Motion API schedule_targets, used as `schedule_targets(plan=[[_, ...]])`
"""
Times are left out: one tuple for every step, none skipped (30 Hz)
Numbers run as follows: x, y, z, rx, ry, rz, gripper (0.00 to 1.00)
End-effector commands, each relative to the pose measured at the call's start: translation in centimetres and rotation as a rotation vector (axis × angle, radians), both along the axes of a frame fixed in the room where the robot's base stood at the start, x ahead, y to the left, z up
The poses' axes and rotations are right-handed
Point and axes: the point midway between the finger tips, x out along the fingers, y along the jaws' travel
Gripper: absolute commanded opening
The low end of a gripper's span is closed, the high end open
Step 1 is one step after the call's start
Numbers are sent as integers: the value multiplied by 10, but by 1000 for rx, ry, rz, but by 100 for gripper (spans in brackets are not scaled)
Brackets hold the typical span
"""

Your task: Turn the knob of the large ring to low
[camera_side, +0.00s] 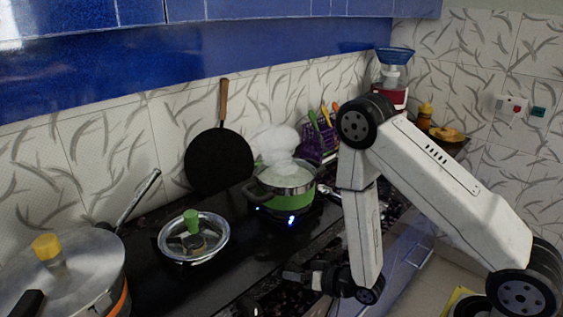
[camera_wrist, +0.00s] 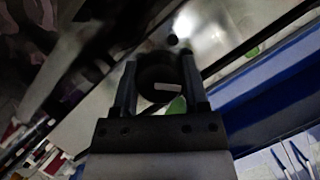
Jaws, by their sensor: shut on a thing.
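In the wrist view a round dark knob (camera_wrist: 160,78) with a pale pointer mark sits between the two fingers of my gripper (camera_wrist: 160,72), one finger on each side of it. The pointer mark lies nearly level across the picture. In the side view my gripper (camera_side: 290,275) is low at the front edge of the dark stove; the knob it holds is hidden there. A green pot (camera_side: 284,190) stands on a lit burner, with blue flame (camera_side: 291,219) showing below its base and white steam (camera_side: 277,143) above. The ring itself is hidden under the pot.
A lidded pan (camera_side: 194,240) with a green handle stands left of the pot, and a large steel pot (camera_side: 70,278) at the far left. A black frying pan (camera_side: 218,160) leans on the tiled wall. A purple basket (camera_side: 315,143) and a blender (camera_side: 393,80) stand behind.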

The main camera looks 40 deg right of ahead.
Motion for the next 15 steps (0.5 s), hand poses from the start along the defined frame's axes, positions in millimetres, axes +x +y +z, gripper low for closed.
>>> schedule_targets(plan=[[0, -1, 0, 23, 1, -3, 0], [0, -1, 0, 35, 0, -3, 0], [0, -1, 0, 48, -1, -3, 0], [0, 0, 0, 59, -1, -2, 0], [0, 0, 0, 66, -1, -2, 0], [0, -1, 0, 75, -1, -3, 0], [0, -1, 0, 79, -1, -3, 0], [0, -1, 0, 83, -1, -3, 0], [0, -1, 0, 88, -1, -3, 0], [0, -1, 0, 90, -1, -3, 0], [0, -1, 0, 91, 0, -3, 0], [0, -1, 0, 92, 0, -2, 0], [0, -1, 0, 93, 0, -3, 0], [0, -1, 0, 93, 0, -3, 0], [0, 0, 0, 92, -1, -3, 0]])
